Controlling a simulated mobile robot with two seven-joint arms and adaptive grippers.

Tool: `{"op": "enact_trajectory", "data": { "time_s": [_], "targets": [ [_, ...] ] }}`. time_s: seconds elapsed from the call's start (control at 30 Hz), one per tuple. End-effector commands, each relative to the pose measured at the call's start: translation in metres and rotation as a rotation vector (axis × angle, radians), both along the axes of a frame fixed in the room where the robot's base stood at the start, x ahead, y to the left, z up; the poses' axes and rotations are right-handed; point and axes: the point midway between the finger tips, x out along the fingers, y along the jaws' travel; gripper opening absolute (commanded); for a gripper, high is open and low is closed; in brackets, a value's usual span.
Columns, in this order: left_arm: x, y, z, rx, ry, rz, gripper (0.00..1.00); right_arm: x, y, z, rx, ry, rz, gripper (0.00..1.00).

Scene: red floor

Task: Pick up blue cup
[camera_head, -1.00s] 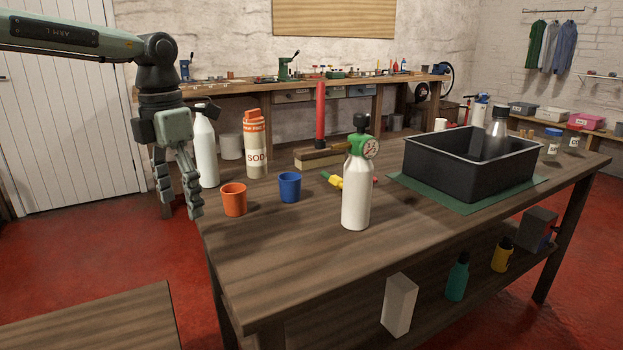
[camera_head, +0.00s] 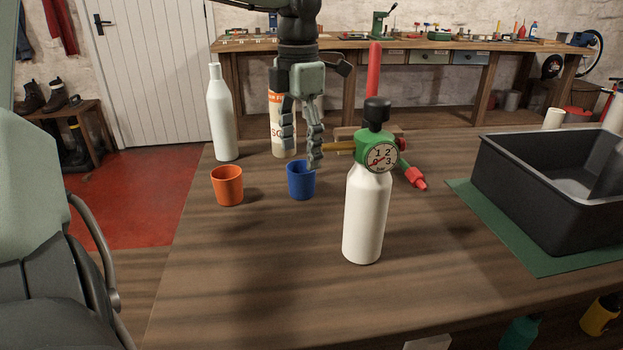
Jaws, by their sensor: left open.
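The blue cup (camera_head: 300,183) stands upright on the wooden table in the head view, right of an orange cup (camera_head: 227,186). My left gripper (camera_head: 301,152) is open and points down over the blue cup, its fingers spread around the level of the cup's rim. The right finger overlaps the cup's rim in the picture; I cannot tell whether it touches. Nothing is held between the fingers. My right gripper is not in view.
A white bottle with a green gauge (camera_head: 366,210) stands close at the right front. A white bottle (camera_head: 221,120) and a soda container (camera_head: 277,125) stand behind. A black bin (camera_head: 520,205) sits on a green mat at right. The front left tabletop is clear.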

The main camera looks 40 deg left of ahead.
Motion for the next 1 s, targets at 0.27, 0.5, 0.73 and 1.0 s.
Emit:
{"op": "enact_trajectory", "data": {
  "time_s": [0.27,0.5,0.73,1.0],
  "targets": [
    [0.005,0.003,-0.038,-0.001,0.004,-0.001,0.7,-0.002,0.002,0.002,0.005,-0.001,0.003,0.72],
    [0.007,0.003,-0.06,0.0,0.0,-0.001,0.7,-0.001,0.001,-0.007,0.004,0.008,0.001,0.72],
    [0.007,0.003,-0.061,0.0,-0.001,-0.001,0.67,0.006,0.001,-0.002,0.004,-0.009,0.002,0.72],
    [0.007,0.003,-0.06,0.0,-0.001,-0.001,0.34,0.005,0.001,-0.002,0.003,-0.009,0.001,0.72]
  ]
}}
